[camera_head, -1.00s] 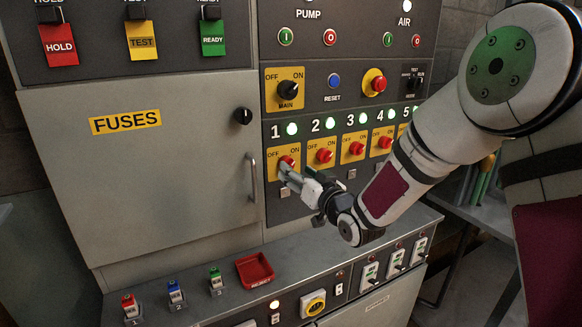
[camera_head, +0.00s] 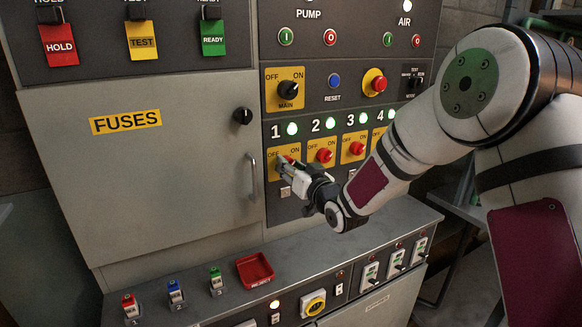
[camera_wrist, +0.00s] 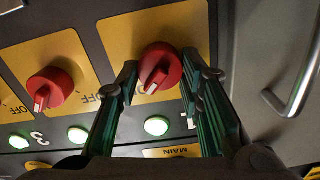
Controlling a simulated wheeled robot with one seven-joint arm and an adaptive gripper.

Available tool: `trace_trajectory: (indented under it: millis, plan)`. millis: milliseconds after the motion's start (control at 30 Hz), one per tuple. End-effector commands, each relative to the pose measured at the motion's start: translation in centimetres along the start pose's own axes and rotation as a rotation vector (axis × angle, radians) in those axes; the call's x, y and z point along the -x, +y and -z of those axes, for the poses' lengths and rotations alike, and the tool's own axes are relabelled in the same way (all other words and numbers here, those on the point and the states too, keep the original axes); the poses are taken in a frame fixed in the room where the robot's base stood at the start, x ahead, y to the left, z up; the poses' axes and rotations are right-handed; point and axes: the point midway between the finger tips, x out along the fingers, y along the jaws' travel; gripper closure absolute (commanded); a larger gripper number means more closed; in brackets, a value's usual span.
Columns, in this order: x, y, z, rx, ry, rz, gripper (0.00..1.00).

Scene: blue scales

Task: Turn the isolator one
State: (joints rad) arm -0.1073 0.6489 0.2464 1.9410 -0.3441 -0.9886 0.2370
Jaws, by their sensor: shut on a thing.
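Isolator one is a red round knob (camera_head: 289,159) on a yellow OFF/ON plate under the number 1. In the wrist view, which is upside down, its red knob (camera_wrist: 160,66) sits between my fingertips, its white mark pointing down and slightly left. My gripper (camera_head: 286,169) is shut on this knob, one finger on each side; it also fills the sides of the wrist view (camera_wrist: 159,80). My fingers hide part of the knob and plate in the head view. The green lamp (camera_head: 292,129) above isolator one is lit.
Isolator two (camera_head: 325,155) and isolator three (camera_head: 353,149) stand close to the right, with lit lamps. The main switch (camera_head: 288,90) is above. The fuse door's handle (camera_head: 252,177) stands out just left. A ledge with a red tray (camera_head: 255,270) lies below.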

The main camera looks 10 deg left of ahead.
Motion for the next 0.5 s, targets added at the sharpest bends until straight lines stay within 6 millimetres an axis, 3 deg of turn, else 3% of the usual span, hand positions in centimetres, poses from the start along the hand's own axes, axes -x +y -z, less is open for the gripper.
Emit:
trace_trajectory:
  millis: [267, 500]
  plan:
    - [-0.06, 0.02, -0.02, 0.044, 0.002, 0.0, 0.94]
    - [-0.12, -0.02, -0.2, 0.185, 0.002, 0.001, 0.94]
